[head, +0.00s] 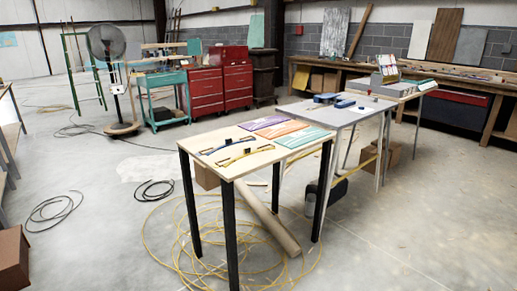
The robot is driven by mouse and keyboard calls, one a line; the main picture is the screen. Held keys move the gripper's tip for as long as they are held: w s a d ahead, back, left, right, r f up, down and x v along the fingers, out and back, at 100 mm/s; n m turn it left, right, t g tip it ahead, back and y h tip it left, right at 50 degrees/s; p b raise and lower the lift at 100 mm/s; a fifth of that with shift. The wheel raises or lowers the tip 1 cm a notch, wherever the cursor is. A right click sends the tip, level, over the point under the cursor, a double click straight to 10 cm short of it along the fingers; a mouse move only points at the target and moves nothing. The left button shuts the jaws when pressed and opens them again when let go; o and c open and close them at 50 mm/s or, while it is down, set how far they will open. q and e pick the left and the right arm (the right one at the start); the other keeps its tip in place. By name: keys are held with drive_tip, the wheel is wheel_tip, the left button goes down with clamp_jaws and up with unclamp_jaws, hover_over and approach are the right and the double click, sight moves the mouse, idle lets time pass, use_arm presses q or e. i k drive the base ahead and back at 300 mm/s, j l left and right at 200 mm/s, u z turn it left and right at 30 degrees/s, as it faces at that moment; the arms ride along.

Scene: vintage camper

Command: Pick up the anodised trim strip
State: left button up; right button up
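A wooden-topped table (200,140) with black legs stands in the middle of the head view. Narrow strips lie on its near left part: a blue, slightly curved one (214,150) and a brownish-gold one (234,158) nearer the front edge. Another small dark piece lies behind them. The strips are small in the picture, and I cannot tell for sure which is the anodised trim strip. Neither of my grippers is in view.
Purple, orange and teal panels (304,137) cover the table's right part. A grey table (350,116) with blue items adjoins behind. Yellow cable (160,251) coils and a long brown tube (276,228) lie on the floor below. Floor at left front is mostly open, with black cable coils.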

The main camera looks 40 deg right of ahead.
sight(247, 151)
drive_tip(key=i+j+z, duration=0.1)
drive_tip(key=i+z, duration=0.3)
drive_tip(key=i+j+z, duration=0.25)
drive_tip(key=i+z, duration=0.15)
drive_tip(key=i+j+z, duration=0.2)
drive_tip(key=z, duration=0.2)
drive_tip(key=i+j+z, duration=0.45)
drive_tip(key=z, duration=0.3)
drive_tip(key=i+j+z, duration=0.1)
drive_tip(key=j+z, duration=0.25)
drive_tip(key=i+j+z, duration=0.1)
drive_tip(key=j+z, duration=0.15)
drive_tip(key=j, duration=0.15)
drive_tip(key=j+z, duration=0.25)
drive_tip(key=j, duration=0.15)
drive_tip(key=i, duration=0.05)
